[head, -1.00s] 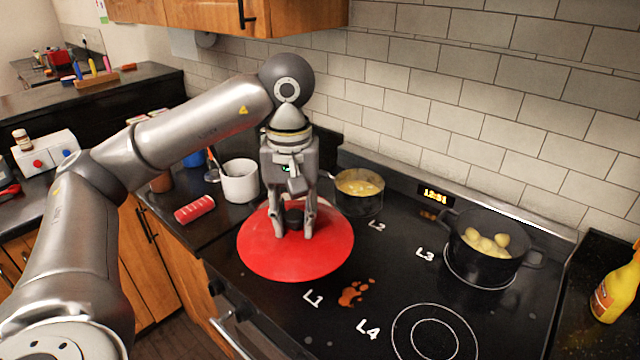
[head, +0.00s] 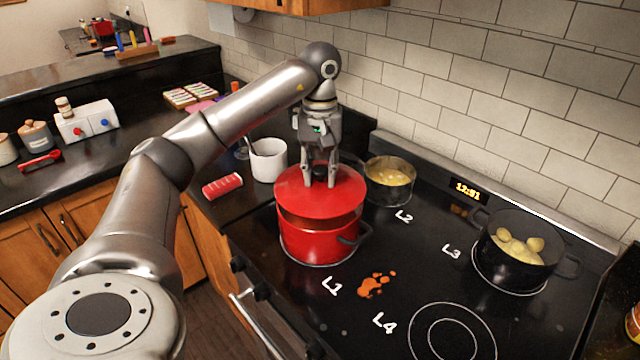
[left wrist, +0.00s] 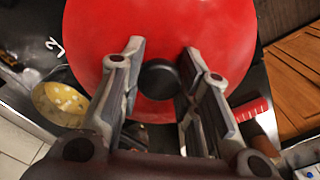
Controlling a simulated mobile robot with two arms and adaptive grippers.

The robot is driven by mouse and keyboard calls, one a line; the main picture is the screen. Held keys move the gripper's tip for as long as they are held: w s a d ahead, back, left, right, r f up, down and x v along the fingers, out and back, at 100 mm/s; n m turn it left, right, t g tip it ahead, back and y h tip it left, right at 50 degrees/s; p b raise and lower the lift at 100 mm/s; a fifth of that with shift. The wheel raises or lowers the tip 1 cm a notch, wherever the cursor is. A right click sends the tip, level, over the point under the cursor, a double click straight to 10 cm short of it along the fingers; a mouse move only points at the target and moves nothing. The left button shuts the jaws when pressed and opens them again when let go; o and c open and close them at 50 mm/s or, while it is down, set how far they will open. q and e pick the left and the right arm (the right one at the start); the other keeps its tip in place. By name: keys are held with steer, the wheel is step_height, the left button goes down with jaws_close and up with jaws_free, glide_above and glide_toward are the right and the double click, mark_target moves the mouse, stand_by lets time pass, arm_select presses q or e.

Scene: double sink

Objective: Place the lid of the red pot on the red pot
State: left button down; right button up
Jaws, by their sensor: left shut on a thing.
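The red pot (head: 318,245) stands on the hob at L1, its dark side handle facing right. The red lid (head: 300,192) is over the pot's mouth, roughly level. A brownish band of the pot's inside shows below the lid's front edge, so the lid looks a little above the rim there. My left gripper (head: 320,178) points down and is shut on the lid's black knob. The left wrist view shows the knob (left wrist: 158,79) between the fingers and the lid (left wrist: 220,35) filling the upper middle. The lid hides the pot there. My right gripper is in no view.
A pot with yellow food (head: 390,180) stands close behind right at L2. A black pot with potatoes (head: 518,250) is at L3. The L4 ring (head: 440,335) is clear.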

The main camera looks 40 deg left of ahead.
mark_target(319, 183)
arm_select(q)
steer(key=shift+w+a+f, duration=0.3)
steer(key=shift+a+f, duration=0.05)
steer(key=shift+f, duration=0.1)
step_height(319, 183, down, 3)
steer(key=shift+w+a+p, duration=0.1)
steer(key=shift+w+p, duration=0.05)
steer(key=shift+p, duration=0.75)
steer(key=shift+f, duration=0.25)
steer(key=shift+f, duration=0.15)
steer(key=shift+f, duration=0.15)
steer(key=c, duration=1.1)
jaws_free()
